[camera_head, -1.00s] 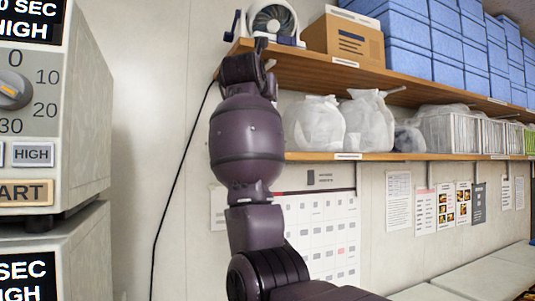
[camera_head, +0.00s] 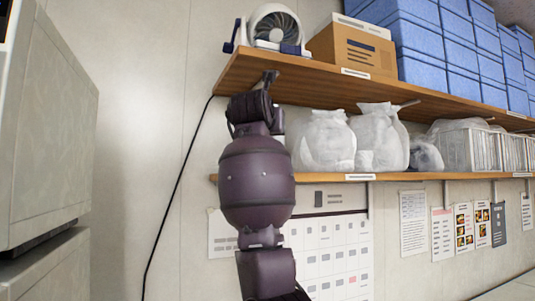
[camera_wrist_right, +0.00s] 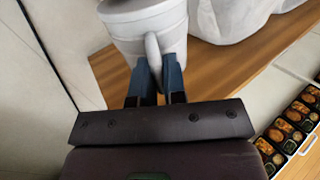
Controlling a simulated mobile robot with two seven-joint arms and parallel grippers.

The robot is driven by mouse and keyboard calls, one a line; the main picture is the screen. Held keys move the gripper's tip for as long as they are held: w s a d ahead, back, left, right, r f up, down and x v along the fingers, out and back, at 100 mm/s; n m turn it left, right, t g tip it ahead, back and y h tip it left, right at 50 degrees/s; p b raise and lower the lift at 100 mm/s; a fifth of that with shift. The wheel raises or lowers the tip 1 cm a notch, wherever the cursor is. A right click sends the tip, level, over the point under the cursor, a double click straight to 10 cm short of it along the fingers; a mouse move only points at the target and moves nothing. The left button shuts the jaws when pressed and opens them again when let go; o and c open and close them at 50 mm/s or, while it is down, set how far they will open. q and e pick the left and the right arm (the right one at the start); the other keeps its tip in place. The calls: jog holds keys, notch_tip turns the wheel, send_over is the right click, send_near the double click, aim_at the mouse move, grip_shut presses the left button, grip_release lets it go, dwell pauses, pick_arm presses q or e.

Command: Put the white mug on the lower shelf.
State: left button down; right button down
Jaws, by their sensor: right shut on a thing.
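The white mug (camera_wrist_right: 148,35) fills the top of the right wrist view, over the left end of the lower wooden shelf (camera_wrist_right: 212,72). My right gripper (camera_wrist_right: 159,75) has its two blue fingers shut on the mug's handle. I cannot tell whether the mug's base touches the shelf. In the head view my right arm stands in front of the left end of the lower shelf (camera_head: 420,176). It hides most or all of the mug there. My left gripper is out of view.
White bags (camera_head: 327,142) stand on the lower shelf right of my arm, close to the mug. An upper shelf (camera_head: 300,78) with a fan (camera_head: 273,27) and a cardboard box (camera_head: 352,48) hangs above. A grey appliance (camera_head: 45,130) is at the left. Bento trays (camera_wrist_right: 295,122) lie lower right.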

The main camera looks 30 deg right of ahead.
jog(key=shift+f+p, duration=0.35)
jog(key=shift+f, duration=2.2)
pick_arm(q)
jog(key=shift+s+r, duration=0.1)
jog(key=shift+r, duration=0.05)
pick_arm(e)
jog(key=shift+f, duration=0.2)
jog(key=c, duration=1.2)
grip_release()
